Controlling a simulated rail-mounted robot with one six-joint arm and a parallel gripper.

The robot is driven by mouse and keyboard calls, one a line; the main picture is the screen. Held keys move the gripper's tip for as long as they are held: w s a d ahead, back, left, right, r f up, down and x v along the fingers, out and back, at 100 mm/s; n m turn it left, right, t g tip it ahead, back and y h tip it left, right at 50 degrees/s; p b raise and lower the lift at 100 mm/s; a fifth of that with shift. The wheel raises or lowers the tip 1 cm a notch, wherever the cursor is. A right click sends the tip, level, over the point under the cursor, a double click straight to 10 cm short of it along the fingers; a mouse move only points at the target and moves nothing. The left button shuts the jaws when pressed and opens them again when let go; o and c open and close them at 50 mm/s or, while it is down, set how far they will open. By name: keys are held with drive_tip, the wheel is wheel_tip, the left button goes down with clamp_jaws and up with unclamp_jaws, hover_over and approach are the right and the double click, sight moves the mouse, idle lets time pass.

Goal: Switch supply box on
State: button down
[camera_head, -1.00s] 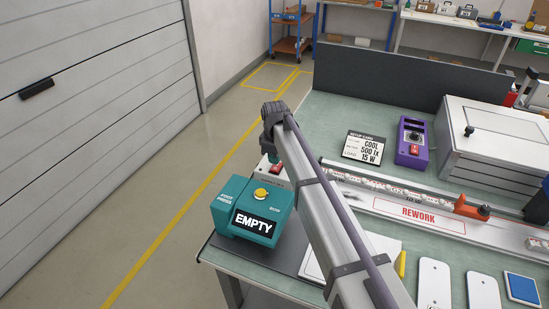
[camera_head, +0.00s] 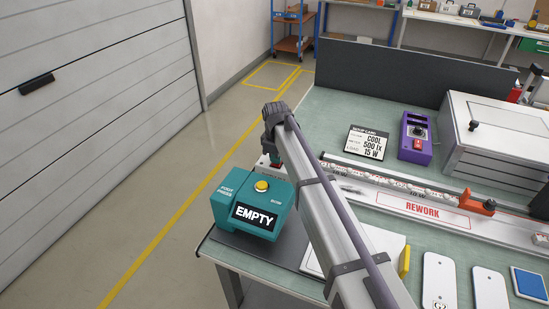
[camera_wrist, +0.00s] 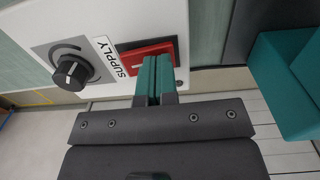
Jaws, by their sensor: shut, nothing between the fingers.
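The supply box (camera_wrist: 110,25) fills the upper left of the wrist view, a pale box lettered SUPPLY with a black knob (camera_wrist: 72,72) and a red rocker switch (camera_wrist: 145,57) in a dark frame. My gripper (camera_wrist: 156,62) is shut and empty, its two teal fingers side by side. The fingertips overlap the right part of the red switch in the wrist view. I cannot tell whether they touch it. The fingers hide part of the switch, and its on or off position cannot be read. In the head view my arm largely hides the box.
A teal press (camera_head: 252,207) with a yellow button and an EMPTY display stands close by at the bench corner. A purple device (camera_head: 416,138), a setup card (camera_head: 367,142) and a rail with a REWORK label (camera_head: 422,210) lie beyond my arm.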

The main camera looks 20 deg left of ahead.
drive_tip(key=shift+w+r, duration=0.3)
drive_tip(key=shift+w, duration=0.3)
drive_tip(key=shift+p, duration=0.3)
wheel_tip(320, 180, up, 14)
drive_tip(key=s+p, duration=0.2)
drive_tip(key=p, duration=1.1)
drive_tip(key=shift+p, duration=0.4)
drive_tip(key=shift+f, duration=0.1)
